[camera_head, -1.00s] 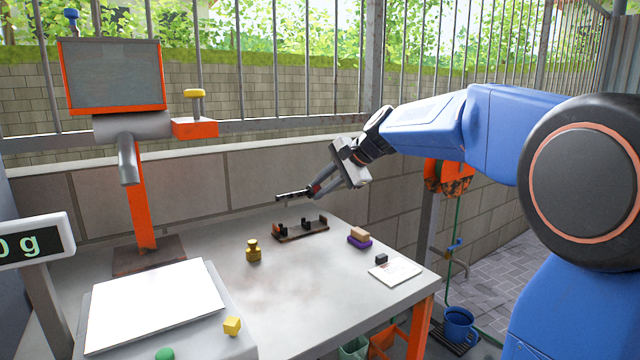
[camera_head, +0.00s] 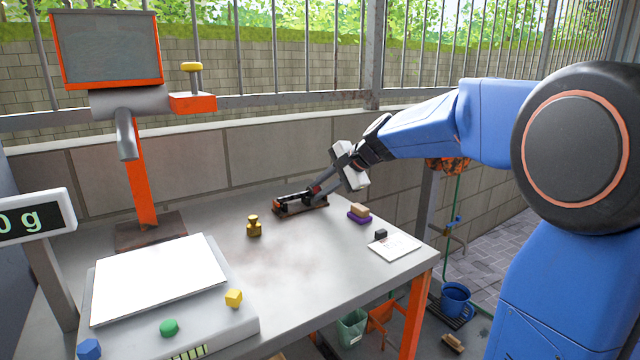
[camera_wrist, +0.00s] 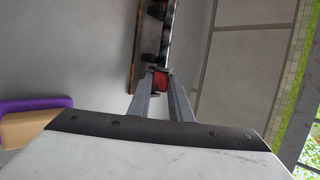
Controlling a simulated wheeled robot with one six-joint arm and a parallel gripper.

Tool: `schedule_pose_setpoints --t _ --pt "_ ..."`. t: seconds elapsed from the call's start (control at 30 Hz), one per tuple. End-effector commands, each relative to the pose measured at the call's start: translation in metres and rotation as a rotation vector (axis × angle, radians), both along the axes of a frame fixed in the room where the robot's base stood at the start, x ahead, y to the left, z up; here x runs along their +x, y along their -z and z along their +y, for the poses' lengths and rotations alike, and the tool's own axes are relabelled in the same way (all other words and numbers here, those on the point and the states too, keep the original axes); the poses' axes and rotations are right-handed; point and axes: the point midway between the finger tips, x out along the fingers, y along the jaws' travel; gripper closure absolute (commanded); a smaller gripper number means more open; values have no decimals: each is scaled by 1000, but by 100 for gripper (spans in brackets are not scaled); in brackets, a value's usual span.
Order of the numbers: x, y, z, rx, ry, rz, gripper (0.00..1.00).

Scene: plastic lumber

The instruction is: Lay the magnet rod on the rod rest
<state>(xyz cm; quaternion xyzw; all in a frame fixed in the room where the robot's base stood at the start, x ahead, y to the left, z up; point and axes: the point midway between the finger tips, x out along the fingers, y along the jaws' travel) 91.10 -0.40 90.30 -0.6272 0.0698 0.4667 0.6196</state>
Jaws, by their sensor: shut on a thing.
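The magnet rod (camera_head: 293,201) is a thin dark rod with a red grip part, which shows between my fingers in the wrist view (camera_wrist: 160,82). My gripper (camera_head: 318,189) is shut on the rod at this red end. The rod rest (camera_head: 302,211) is a brown wooden base with dark uprights near the back of the table. The rod lies low along the rest, in line with its length. In the wrist view the rest (camera_wrist: 135,62) shows beside and under the rod. I cannot tell whether the rod touches the uprights.
A brass weight (camera_head: 253,227) stands left of the rest. A tan block on a purple piece (camera_head: 359,218) is to the right, with a dark block on a white pad (camera_head: 395,248) nearer the front. A scale (camera_head: 160,280) fills the table's left. A wall stands behind.

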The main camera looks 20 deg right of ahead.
Motion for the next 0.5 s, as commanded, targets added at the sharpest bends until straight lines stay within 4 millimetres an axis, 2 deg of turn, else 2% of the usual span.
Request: schedule_pose_setpoints --t 0.43,0.47,0.5 --pt "0 4 0 -1 -1 0 100" --pt "0 4 0 -1 -1 0 75" --pt "0 4 0 -1 -1 0 65"
